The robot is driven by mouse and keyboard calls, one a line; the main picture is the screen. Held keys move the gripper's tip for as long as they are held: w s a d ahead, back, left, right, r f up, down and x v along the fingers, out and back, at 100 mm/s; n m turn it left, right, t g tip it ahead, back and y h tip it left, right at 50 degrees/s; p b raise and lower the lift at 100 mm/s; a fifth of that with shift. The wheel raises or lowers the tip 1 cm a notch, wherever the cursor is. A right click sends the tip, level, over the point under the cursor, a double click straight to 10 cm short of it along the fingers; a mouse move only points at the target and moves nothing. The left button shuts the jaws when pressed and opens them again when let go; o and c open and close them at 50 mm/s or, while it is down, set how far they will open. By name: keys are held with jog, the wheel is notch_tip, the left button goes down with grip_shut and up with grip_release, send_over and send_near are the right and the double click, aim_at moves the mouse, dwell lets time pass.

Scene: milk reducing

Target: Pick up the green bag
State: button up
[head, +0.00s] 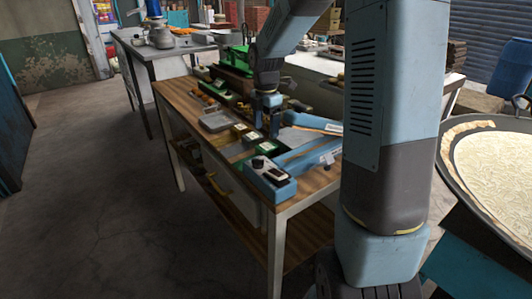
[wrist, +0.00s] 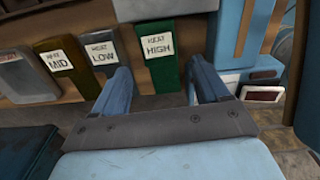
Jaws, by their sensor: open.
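A dark green upright pack (wrist: 172,72) with a white label reading HEAT HIGH stands in the middle of the wrist view. A green item with a pale label (head: 265,147), probably the same one, shows small on the wooden workbench in the head view. My gripper (wrist: 160,76) is open, its two blue fingers spread with nothing held. The green pack is ahead of the gap between the fingers, and I cannot tell whether they touch it. In the head view my gripper (head: 271,128) is low over the workbench, just behind the labelled items.
A grey pack labelled HEAT LOW (wrist: 105,62) and an olive one labelled MID (wrist: 60,68) stand left of the green pack. A blue device (head: 270,181) sits at the workbench's front corner. A metal tray (head: 216,121) and a bright green container (head: 237,58) are farther back.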

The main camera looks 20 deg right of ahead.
aim_at(265, 147)
jog(key=shift+w+a+f, duration=0.1)
jog(key=shift+a+f, duration=0.05)
jog(key=shift+f, duration=4.25)
jog(key=c, duration=0.8)
